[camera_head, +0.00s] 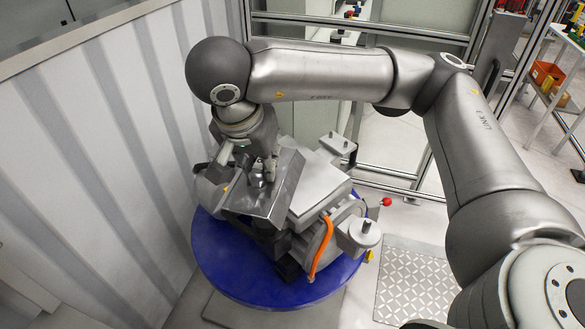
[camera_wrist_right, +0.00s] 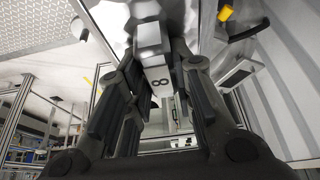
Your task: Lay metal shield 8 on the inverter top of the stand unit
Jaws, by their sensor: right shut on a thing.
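My right gripper (camera_head: 258,178) is shut on metal shield 8, a grey metal plate (camera_head: 280,192) seen tilted over the left part of the stand unit. The stand unit (camera_head: 312,235) is a grey drive assembly on a round blue base. A pale flat top (camera_head: 318,183), apparently the inverter top, shows just right of the shield. Whether the shield touches the unit is unclear; it hides part of it. My left gripper is not in view.
The blue round base (camera_head: 230,262) stands close to a ribbed white wall (camera_head: 95,165) on the left. An orange cable (camera_head: 321,248) curves down the unit's front. A red knob (camera_head: 386,201) and a framed fence lie to the right and behind.

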